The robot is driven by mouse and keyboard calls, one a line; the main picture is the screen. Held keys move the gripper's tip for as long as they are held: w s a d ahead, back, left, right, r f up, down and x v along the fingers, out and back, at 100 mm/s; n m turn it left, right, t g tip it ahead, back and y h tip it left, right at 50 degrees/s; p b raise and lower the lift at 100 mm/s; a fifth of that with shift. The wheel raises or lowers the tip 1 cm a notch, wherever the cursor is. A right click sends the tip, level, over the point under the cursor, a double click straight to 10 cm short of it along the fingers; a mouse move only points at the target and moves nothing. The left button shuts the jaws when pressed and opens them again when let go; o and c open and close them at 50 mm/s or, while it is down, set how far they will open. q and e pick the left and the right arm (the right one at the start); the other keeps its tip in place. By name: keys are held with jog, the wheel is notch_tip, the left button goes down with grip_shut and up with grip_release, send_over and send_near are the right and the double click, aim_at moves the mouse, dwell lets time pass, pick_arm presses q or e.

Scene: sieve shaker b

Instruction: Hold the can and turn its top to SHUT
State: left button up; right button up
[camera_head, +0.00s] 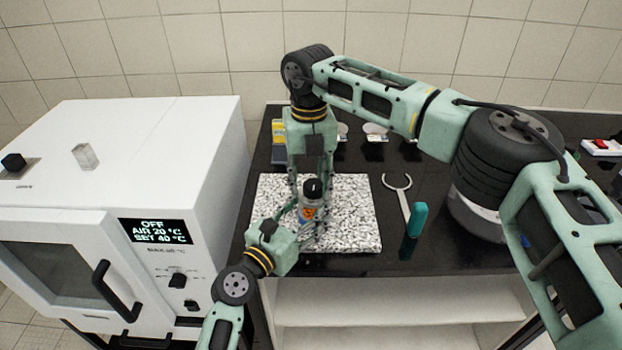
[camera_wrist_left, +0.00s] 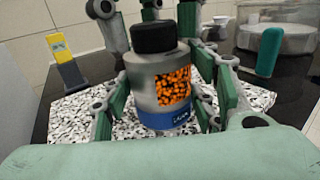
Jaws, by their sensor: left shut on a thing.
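The can is a grey cylinder (camera_wrist_left: 150,85) with an orange-speckled patch, a blue band at its base and a black top (camera_wrist_left: 154,38). In the head view the can (camera_head: 308,212) is upright over the speckled slab (camera_head: 355,225); I cannot tell if it touches it. My left gripper (camera_head: 307,222) is shut on the can's body, with a finger on each side in the wrist view. My right gripper (camera_head: 311,175) comes down from above, its fingers spread apart near the black top. I cannot tell whether they touch it. No marking on the top is readable.
A white oven (camera_head: 190,130) with a display stands at the left. A pale forked tool (camera_head: 404,200) and a teal upright piece (camera_head: 415,222) are right of the slab. A yellow item (camera_wrist_left: 62,50) stands behind the slab. My right arm arches over the black worktop (camera_head: 380,160).

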aim_at(309, 184)
jog(key=shift+o, duration=0.4)
jog(key=shift+d, duration=0.1)
jog(key=shift+r, duration=0.25)
notch_tip(309, 184, up, 11)
jog(key=shift+r, duration=0.2)
pick_arm(q)
jog(key=o, duration=1.7)
jog(key=shift+c, duration=0.2)
